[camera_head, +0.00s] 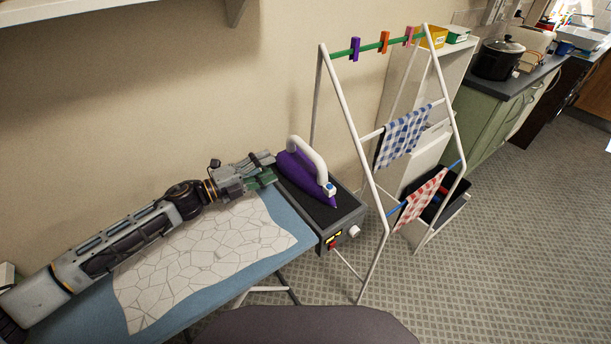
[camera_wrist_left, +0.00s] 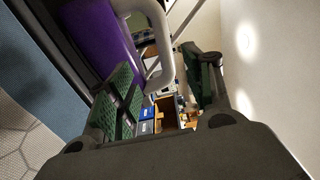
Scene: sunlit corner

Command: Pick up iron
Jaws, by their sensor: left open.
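The iron (camera_head: 302,178) has a purple body and a white handle. It rests on a dark station (camera_head: 341,216) at the right end of the ironing board. My left gripper (camera_head: 268,169) is just left of the iron, over the board's end, with its jaws open. In the left wrist view the iron (camera_wrist_left: 98,38) shows at the upper left, and its white handle (camera_wrist_left: 156,40) lies ahead of the gap between the green-padded fingers of my left gripper (camera_wrist_left: 165,95). Nothing is held. My right gripper is not in view.
The blue ironing board (camera_head: 275,222) carries a white patterned cloth (camera_head: 205,255). A white drying rack (camera_head: 375,195) with checked cloths stands right of the iron. The wall (camera_head: 180,100) is close behind the board. Green cabinets with a black pot (camera_head: 498,58) are farther right.

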